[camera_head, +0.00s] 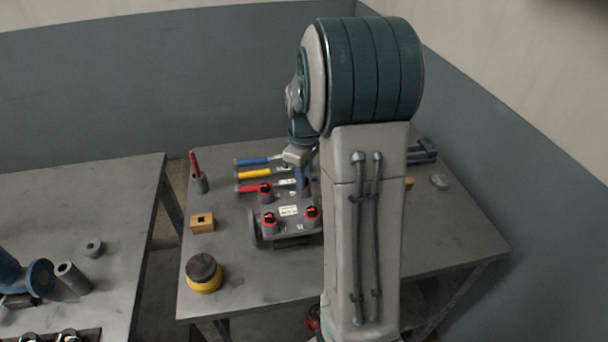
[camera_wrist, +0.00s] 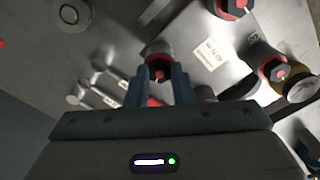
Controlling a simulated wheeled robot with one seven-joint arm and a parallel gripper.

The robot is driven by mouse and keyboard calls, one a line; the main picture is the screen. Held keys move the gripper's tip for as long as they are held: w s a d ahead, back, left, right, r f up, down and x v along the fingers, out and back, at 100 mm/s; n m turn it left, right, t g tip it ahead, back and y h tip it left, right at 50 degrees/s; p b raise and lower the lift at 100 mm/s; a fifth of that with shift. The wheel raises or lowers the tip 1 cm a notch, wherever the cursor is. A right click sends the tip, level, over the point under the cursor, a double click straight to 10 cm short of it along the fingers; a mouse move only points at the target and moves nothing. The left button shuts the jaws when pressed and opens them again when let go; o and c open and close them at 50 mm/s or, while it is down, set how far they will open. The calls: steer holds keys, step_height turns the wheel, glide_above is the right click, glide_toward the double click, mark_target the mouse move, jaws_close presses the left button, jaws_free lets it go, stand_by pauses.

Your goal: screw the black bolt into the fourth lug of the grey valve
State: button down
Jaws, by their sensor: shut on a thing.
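The grey valve (camera_head: 291,227) lies on the table, with a white label on top. Three of its lugs carry black bolts with red around them: back left (camera_head: 265,189), front left (camera_head: 269,218) and front right (camera_head: 312,213). My gripper (camera_head: 303,186) is at the back right corner of the valve, partly hidden by my arm. In the wrist view my gripper (camera_wrist: 160,74) is shut on the black bolt (camera_wrist: 159,67), which sits at the fourth lug (camera_wrist: 158,49). How deep the bolt is in the lug cannot be told.
Blue, yellow (camera_head: 256,174) and red-handled tools lie behind the valve. A red-handled tool stands in a cup (camera_head: 200,183) at left, near a wooden block (camera_head: 202,223) and a yellow-black tin (camera_head: 203,273). A second table (camera_head: 120,225) stands left across a gap.

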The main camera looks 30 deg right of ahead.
steer(key=m, duration=1.2)
steer(key=shift+m+p, duration=0.3)
steer(key=shift+p, duration=0.05)
steer(key=c, duration=1.4)
jaws_free()
